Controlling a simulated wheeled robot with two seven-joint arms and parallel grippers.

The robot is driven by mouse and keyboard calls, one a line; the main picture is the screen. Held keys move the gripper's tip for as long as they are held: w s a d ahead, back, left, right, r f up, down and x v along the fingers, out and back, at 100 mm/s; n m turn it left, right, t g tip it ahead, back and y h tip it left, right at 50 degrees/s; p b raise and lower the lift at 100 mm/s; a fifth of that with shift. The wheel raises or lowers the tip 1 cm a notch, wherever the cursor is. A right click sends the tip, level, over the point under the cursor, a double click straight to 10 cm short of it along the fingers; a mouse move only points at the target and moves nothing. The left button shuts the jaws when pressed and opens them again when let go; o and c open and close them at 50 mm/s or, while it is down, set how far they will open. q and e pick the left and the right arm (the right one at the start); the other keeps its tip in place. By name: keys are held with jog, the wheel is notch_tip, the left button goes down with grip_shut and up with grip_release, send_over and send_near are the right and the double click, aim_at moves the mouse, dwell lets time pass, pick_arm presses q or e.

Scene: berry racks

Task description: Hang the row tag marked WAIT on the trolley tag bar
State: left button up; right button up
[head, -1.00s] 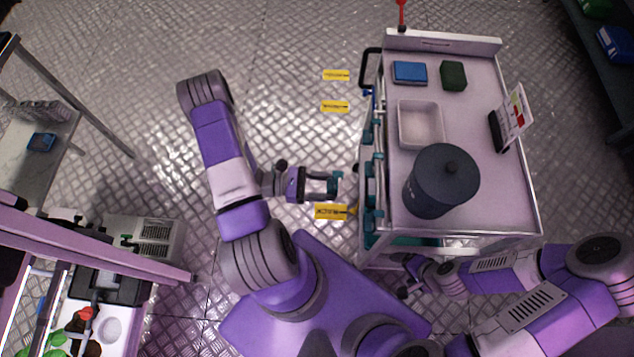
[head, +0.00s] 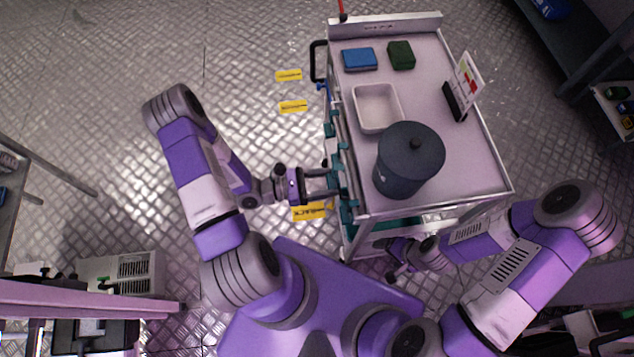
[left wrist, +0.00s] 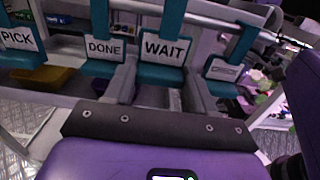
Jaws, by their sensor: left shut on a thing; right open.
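The WAIT tag (left wrist: 165,48) is a white plate with black letters on a teal hanger, in the left wrist view. My left gripper (head: 338,186) is at the trolley's left side and shut on the WAIT tag; its fingers (left wrist: 162,92) show below the lettering. The DONE tag (left wrist: 104,49) and PICK tag (left wrist: 17,39) hang to its left. The trolley tag bar (head: 344,150) runs along the trolley's left side with several teal hangers. I cannot tell whether the WAIT hanger is hooked over it. My right gripper (head: 392,272) is open near the trolley's front end.
The trolley top (head: 440,150) carries a dark lidded pot (head: 408,160), a white tray (head: 377,90), a blue box (head: 359,58), a green box (head: 401,54) and a sign stand (head: 463,85). Yellow labels (head: 292,106) lie left of the trolley, with open floor beyond.

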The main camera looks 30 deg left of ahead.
pick_arm(q)
jog(key=shift+b+x, duration=0.35)
jog(key=shift+x, duration=1)
jog(key=shift+s+f+b, duration=0.1)
jog(key=shift+f+b, duration=0.25)
jog(key=shift+f, duration=0.4)
jog(key=o, duration=1.1)
jog(key=p+v, duration=0.1)
jog(key=v, duration=0.6)
jog(key=shift+s+a+p, duration=0.25)
jog(key=shift+a+p, duration=0.05)
jog(key=shift+p, duration=0.05)
